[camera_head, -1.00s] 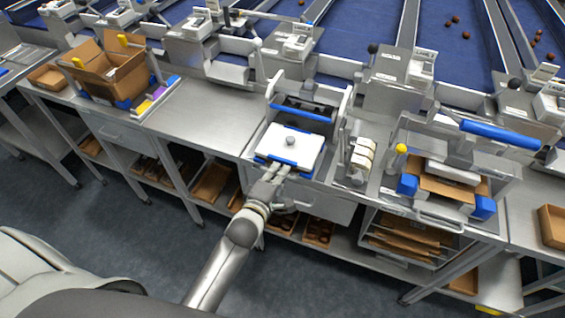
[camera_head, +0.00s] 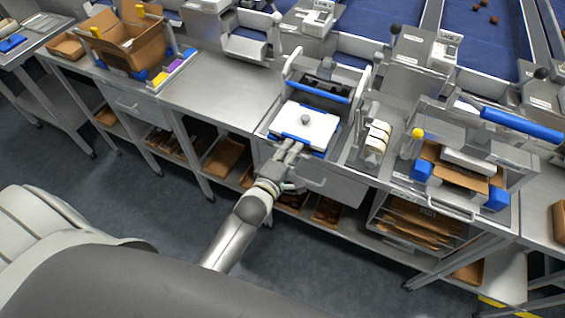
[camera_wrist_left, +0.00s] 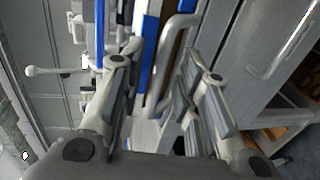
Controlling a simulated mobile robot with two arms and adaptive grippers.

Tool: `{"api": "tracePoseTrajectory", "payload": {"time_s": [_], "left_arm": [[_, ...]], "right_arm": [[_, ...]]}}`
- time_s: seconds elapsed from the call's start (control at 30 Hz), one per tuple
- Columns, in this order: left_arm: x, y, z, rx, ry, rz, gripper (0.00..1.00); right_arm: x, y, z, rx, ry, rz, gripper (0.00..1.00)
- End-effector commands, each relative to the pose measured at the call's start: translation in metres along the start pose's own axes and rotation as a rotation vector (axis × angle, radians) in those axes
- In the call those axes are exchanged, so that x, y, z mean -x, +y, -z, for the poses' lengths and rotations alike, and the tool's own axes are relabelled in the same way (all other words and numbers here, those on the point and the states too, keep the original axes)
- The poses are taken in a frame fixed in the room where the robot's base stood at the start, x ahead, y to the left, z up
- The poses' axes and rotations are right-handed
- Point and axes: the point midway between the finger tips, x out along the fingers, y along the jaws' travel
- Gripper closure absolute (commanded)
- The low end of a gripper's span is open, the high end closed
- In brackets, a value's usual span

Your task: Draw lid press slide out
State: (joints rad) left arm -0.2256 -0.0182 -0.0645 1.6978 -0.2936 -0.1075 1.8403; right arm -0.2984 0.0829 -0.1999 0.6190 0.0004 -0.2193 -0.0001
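The lid press (camera_head: 320,88) stands on the steel bench, with a blue bar across it. Its slide (camera_head: 274,133) has blue edges and carries a white plate (camera_head: 318,128) with a grey knob, in front of the press. My left gripper (camera_head: 290,148) is at the slide's front edge. In the left wrist view the left gripper's fingers (camera_wrist_left: 162,55) are apart, with a curved grey bar handle (camera_wrist_left: 178,28) between them. I see a gap beside the bar, and cannot tell whether a finger touches it. My right gripper is not in view.
A cardboard box (camera_head: 135,40) stands on the bench to the left. A station with blue blocks and cardboard (camera_head: 462,180) stands to the right. Small white rolls (camera_head: 376,140) sit right beside the press. The bench (camera_head: 220,95) left of the press is bare.

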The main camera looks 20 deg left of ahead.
Motion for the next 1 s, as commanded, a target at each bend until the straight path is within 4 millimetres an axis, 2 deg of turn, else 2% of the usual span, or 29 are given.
{"api": "tracePoseTrajectory", "payload": {"time_s": [0.4,0.6,0.8,1.0], "left_arm": [[0.072,-0.002,0.0,0.0,0.001,0.004,0.7],[0.101,-0.002,0.0,0.001,0.001,0.004,0.7],[0.115,-0.001,0.0,0.0,0.001,0.002,0.7],[0.117,0.0,0.0,0.0,0.001,0.001,0.7]], "right_arm": [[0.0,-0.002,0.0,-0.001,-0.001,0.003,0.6],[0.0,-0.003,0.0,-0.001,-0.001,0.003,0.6],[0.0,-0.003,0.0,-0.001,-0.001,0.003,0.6],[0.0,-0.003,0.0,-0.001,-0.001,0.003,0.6]]}}
